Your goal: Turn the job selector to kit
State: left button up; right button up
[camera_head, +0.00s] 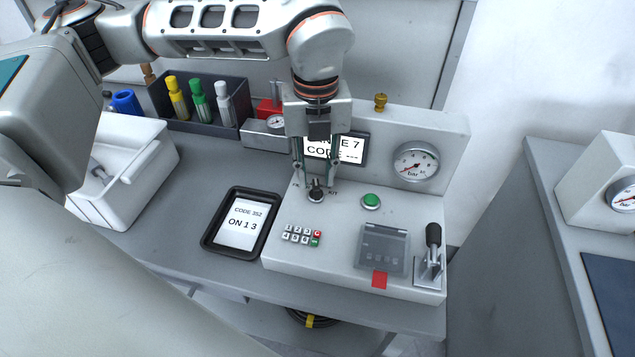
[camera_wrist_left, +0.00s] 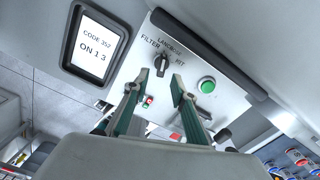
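The job selector (camera_head: 316,193) is a dark knob on the sloped light-grey panel (camera_head: 340,225). In the left wrist view the knob (camera_wrist_left: 162,63) has the labels FILTER, LANCE and KIT around it, with KIT on the right. The knob's bar looks closer to LANCE than to KIT, but its exact setting is hard to tell. My left gripper (camera_head: 316,176) points down over the knob. Its fingers (camera_wrist_left: 158,80) are apart, with the knob visible between and just beyond their tips; contact cannot be made out. My right gripper is not in view.
A gauge (camera_head: 416,162) and a partly hidden screen (camera_head: 350,148) stand behind.

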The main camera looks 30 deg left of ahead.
aim_at(316, 188)
pick_arm(q)
jog(key=shift+f, duration=1.75)
grip_shut()
